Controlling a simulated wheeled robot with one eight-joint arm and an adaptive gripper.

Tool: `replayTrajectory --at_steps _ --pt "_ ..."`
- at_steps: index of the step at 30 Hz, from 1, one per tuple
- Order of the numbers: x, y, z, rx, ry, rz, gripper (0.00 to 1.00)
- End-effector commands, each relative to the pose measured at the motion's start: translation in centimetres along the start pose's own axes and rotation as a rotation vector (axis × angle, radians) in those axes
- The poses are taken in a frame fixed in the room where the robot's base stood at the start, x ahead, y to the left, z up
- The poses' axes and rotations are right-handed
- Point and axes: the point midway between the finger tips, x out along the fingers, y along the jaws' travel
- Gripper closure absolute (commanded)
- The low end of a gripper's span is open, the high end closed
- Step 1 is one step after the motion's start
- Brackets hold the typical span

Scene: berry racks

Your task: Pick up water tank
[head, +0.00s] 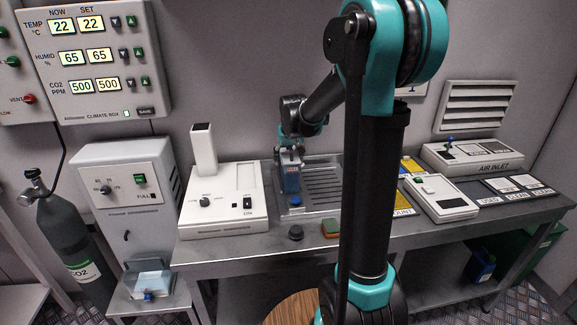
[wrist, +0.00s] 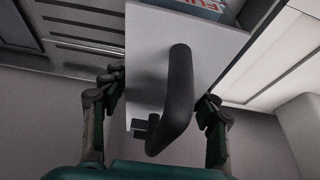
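The water tank appears to be the blue-grey box (head: 291,182) with a blue cap near its foot, over the slatted drain tray (head: 322,200) in the head view. My gripper (head: 289,152) is right above and behind it. In the wrist view, a pale grey box face with a black bent handle (wrist: 180,95) lies between my two fingers (wrist: 162,92). The fingers are spread, one near each side edge of the box, with clear gaps to the handle. Contact with the box edges cannot be told. Part of a printed label shows at the top.
A white device (head: 222,212) with a tall column stands left of the tray. A black knob (head: 296,232) and a sponge (head: 331,228) lie at the bench front. A white panel device (head: 440,198) stands to the right. A cabinet (head: 128,185) and CO2 cylinder (head: 75,235) are at left.

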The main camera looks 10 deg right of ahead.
Motion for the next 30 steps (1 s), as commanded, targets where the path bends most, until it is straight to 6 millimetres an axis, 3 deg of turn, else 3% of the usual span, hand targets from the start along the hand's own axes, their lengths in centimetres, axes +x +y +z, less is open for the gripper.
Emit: replayTrajectory --at_steps 2,13,24,30 --pt "0.0 0.0 0.0 0.000 0.000 0.000 0.54" --pt "0.0 0.0 0.0 0.000 0.000 0.000 1.00" --pt "-0.2 0.0 0.0 0.000 0.001 0.000 1.00" --pt "-1.8 0.0 -0.3 0.000 0.001 0.000 1.00"
